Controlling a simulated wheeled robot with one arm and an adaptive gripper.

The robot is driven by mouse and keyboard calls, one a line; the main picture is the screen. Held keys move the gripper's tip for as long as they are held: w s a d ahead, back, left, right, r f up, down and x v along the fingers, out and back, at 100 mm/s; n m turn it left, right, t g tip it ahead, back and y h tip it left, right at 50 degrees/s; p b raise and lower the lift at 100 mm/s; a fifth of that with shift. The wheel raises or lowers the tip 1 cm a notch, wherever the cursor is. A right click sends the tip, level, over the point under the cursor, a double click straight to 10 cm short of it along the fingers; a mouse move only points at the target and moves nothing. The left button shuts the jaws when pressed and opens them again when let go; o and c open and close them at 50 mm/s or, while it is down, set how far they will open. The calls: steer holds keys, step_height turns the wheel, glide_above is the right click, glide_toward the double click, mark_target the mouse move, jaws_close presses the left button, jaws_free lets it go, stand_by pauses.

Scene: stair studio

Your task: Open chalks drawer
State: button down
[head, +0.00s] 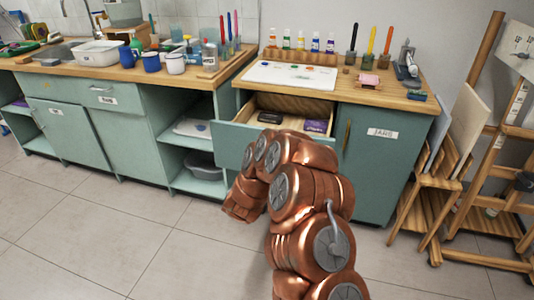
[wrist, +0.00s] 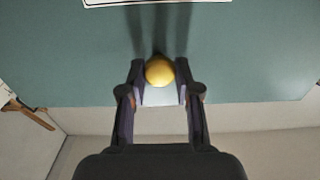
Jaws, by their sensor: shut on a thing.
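The drawer (head: 228,143) under the right worktop is pulled partly out. Its front is teal and its inside is pale wood. A dark case (head: 270,117) and a purple box (head: 315,126) lie in it. In the wrist view, my gripper (wrist: 160,78) is shut on a round gold knob (wrist: 159,70) on the teal front (wrist: 75,65). A white label (wrist: 165,1) shows at the top edge, its words cut off. In the head view, my copper arm hides my gripper, the knob and part of the drawer front.
The cabinet marked JARS (head: 376,165) is closed to the right of the drawer. An open shelf unit (head: 198,185) stands to the left. A white board (head: 292,76), paint bottles and brush jars are on the worktop. Wooden easels (head: 490,190) stand at right. The floor at front left is clear.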

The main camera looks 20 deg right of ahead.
steer(key=c, duration=0.8)
jaws_free()
steer(key=shift+c, duration=0.2)
steer(key=v, duration=1.2)
steer(key=shift+w, duration=0.1)
